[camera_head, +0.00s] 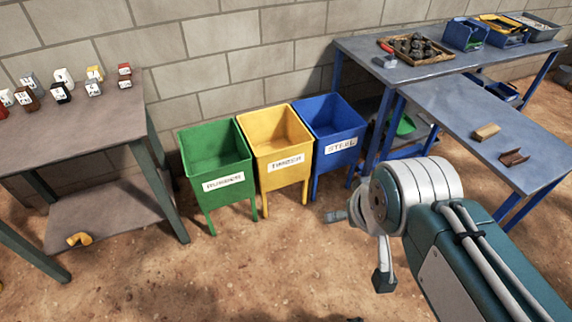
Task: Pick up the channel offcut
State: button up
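The channel offcut (514,157) is a short, rusty brown piece with a U-shaped section. It lies on the blue-grey top of the front right table, near its right part. My gripper (358,249) is at the lower middle right, over the dirt floor and left of that table, well apart from the offcut. Its two fingertips show spread apart with nothing visible between them. My wrist hides part of the gripper.
A tan block (487,131) lies close behind the offcut. Green (214,166), yellow (275,150) and blue (331,136) labelled bins stand in the middle. A tray of dark lumps (417,49) is on the back table. Small labelled boxes stand on the left table (85,122).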

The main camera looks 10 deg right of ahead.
aim_at(512, 158)
jog(key=z, duration=1.7)
jog(key=i+z, duration=0.1)
jog(key=i+j, duration=0.1)
jog(key=i, duration=0.8)
jog(key=i+z, duration=0.1)
jog(key=i, duration=0.8)
